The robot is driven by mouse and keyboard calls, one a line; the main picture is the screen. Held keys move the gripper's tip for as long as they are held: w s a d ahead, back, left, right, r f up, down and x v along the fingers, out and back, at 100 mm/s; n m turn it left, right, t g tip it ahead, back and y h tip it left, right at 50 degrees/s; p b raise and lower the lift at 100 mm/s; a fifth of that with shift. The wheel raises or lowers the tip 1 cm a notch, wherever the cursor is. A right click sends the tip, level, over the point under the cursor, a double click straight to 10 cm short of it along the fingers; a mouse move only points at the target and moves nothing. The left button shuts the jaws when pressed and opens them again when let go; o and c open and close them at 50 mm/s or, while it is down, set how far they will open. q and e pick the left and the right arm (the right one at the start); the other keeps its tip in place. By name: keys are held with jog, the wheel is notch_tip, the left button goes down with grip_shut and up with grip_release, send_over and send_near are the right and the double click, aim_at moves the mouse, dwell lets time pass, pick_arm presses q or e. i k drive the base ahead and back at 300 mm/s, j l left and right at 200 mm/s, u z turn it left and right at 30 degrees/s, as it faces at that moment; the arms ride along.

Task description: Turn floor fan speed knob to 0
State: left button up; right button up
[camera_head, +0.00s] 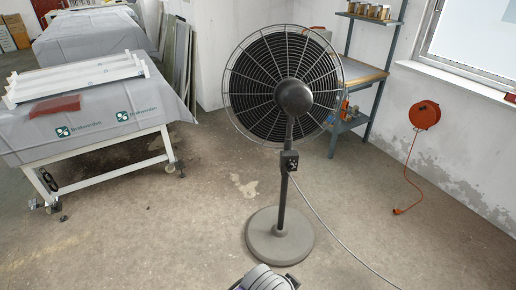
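A black floor fan (294,97) with a round wire cage stands upright in the middle of the view, on a pole and a round grey base (279,238). A small dark control box with the speed knob (289,161) sits on the pole below the fan head. The knob is too small to read its setting. Part of my own body, grey and rounded, shows at the bottom edge, below the fan base. No gripper fingers can be made out, and nothing touches the fan.
A fan cable (335,232) runs across the floor to the lower right. A covered wheeled table (85,135) stands on the left. A workbench (362,78) is behind the fan, and an orange cable reel (424,115) hangs on the right wall. The floor around the fan is mostly clear.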

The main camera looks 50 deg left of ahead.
aim_at(289, 166)
jog(key=u, duration=1.3)
